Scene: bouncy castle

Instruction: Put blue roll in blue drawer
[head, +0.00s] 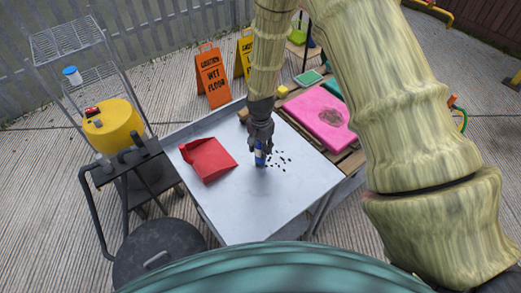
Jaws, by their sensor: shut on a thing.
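My gripper (261,138) points down over the grey metal table (290,205). It is shut on a small blue roll (261,158), which shows below the fingers with a paler band. The roll is at or just above the tabletop; I cannot tell whether it touches. No blue drawer can be made out in this view.
A red dustpan (208,160) lies on the table left of my gripper. Small dark bits (280,158) are scattered to its right. A pink case (318,118) lies on a wooden surface behind. Wet-floor signs (211,78), a wire rack (72,45) and a yellow drum (113,127) stand around.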

